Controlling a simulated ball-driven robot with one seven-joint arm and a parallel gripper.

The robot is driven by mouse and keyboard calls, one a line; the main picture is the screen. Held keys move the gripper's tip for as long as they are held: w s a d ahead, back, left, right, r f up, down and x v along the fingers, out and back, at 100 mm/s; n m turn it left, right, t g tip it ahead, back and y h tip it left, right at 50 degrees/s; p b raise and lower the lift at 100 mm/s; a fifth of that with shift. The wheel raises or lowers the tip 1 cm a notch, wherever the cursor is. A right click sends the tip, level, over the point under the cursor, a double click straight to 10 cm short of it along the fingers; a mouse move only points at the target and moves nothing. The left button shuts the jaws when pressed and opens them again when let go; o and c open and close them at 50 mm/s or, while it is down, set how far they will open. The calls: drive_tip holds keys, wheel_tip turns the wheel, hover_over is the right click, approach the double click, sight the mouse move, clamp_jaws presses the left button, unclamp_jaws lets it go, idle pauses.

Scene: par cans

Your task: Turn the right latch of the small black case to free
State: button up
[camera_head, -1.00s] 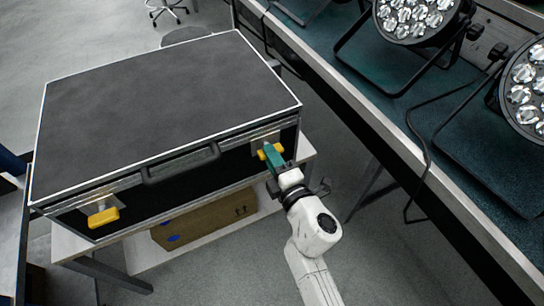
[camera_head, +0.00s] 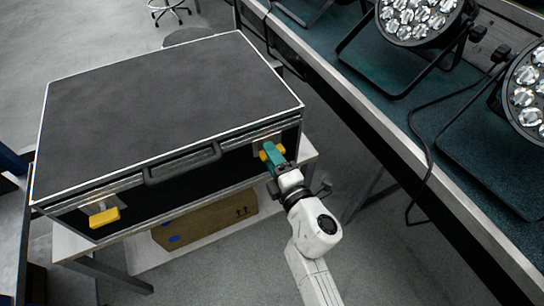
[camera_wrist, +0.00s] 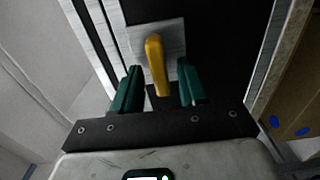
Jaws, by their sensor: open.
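The small black case (camera_head: 165,95) stands closed on a low stand, with a handle (camera_head: 182,163) on its front. The right latch (camera_head: 268,151) is a yellow lever at the front's right end, partly hidden by my gripper in the head view. In the wrist view the right latch (camera_wrist: 156,65) stands nearly upright on a metal plate. My gripper (camera_wrist: 157,85) is open, its green fingers on either side of the lever's lower end with gaps to both. My gripper also shows in the head view (camera_head: 273,157). The left latch (camera_head: 104,216) is a yellow lever lying roughly sideways.
The stand (camera_head: 75,246) has a lower shelf with a cardboard box (camera_head: 205,222). A bench (camera_head: 400,125) with par cans (camera_head: 420,18) and a loose cable (camera_head: 428,160) runs along the right. Grey floor lies between stand and bench.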

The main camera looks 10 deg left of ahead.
drive_tip(key=p+v, duration=0.2)
drive_tip(key=v, duration=0.8)
drive_tip(key=shift+s+d, duration=0.25)
drive_tip(key=shift+s, duration=0.05)
drive_tip(key=s+d+r+m+g+h+p, duration=0.15)
drive_tip(key=d+m+h+p, duration=0.35)
drive_tip(key=d+m+h, duration=1.4)
drive_tip(key=s+d+f+m+g+y+p, duration=0.25)
drive_tip(key=s+d+g+y, duration=0.35)
drive_tip(key=s+d, duration=0.35)
drive_tip(key=s+a+r+m+g+y+p, duration=0.1)
drive_tip(key=s+m+g, duration=0.3)
drive_tip(key=s, duration=0.9)
drive_tip(key=shift+s+a+r+g+y+p, duration=0.2)
drive_tip(key=shift+s+r+g+y+p, duration=0.15)
drive_tip(key=shift+g+y+p, duration=0.75)
